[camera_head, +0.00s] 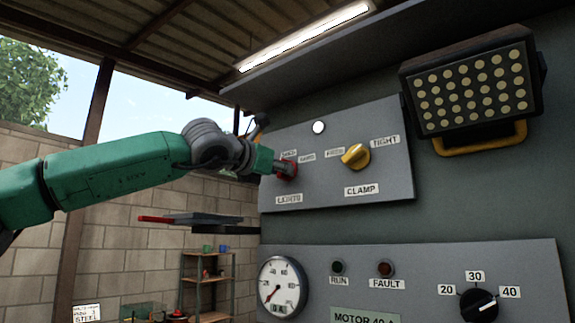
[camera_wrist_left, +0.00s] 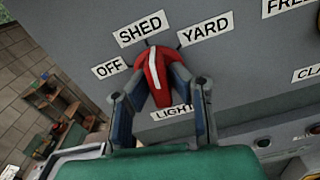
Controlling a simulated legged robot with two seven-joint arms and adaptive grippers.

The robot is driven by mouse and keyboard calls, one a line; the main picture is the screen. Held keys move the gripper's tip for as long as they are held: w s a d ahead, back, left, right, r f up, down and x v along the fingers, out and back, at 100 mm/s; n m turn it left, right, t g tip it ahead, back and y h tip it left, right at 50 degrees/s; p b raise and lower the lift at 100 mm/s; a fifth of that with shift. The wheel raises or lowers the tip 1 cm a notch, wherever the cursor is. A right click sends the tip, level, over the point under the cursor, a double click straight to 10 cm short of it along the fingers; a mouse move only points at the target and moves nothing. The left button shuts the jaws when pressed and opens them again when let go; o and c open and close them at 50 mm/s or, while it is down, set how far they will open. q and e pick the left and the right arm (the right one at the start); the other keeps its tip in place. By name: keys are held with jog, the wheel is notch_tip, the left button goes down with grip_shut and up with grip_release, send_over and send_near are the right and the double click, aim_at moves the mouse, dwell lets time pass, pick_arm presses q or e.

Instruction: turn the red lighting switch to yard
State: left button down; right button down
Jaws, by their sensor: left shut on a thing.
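The red lighting switch (camera_wrist_left: 154,72) is on the grey panel in the left wrist view, with OFF, SHED and YARD labels around its top. Its white line points up and slightly left, towards SHED (camera_wrist_left: 142,29) rather than YARD (camera_wrist_left: 205,29). My left gripper (camera_wrist_left: 160,82) is shut on the switch, one finger on each side of it. In the head view the red switch (camera_head: 287,169) shows at the end of my left gripper (camera_head: 279,168), which partly hides it. My right gripper is not in view.
Right of the switch is a yellow clamp knob (camera_head: 355,156), with a white lamp (camera_head: 319,127) above. A floodlight (camera_head: 470,85) hangs at the upper right. A lower panel holds a gauge (camera_head: 283,286) and a black dial (camera_head: 479,304). A shelf (camera_head: 206,283) stands behind.

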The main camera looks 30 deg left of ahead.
pick_arm(q)
jog(key=m+p, duration=0.1)
jog(key=r+m+p, duration=0.1)
jog(key=m+p, duration=0.1)
jog(key=shift+s+m, duration=0.2)
jog(key=shift+m, duration=0.1)
jog(key=m+p, duration=0.1)
jog(key=m, duration=0.1)
jog(key=shift+f+m+p, duration=0.1)
jog(key=shift+m+p, duration=0.25)
jog(key=shift+m, duration=0.05)
jog(key=shift+w+f+m+p, duration=0.1)
jog(key=shift+f+m+p, duration=0.1)
jog(key=shift+m, duration=0.6)
jog(key=shift+f+m+p, duration=0.1)
jog(key=shift+m+p, duration=0.1)
jog(key=shift+m, duration=0.6)
jog(key=shift+d+f+m, duration=0.1)
jog(key=shift+f+m, duration=0.1)
jog(key=shift+m, duration=0.1)
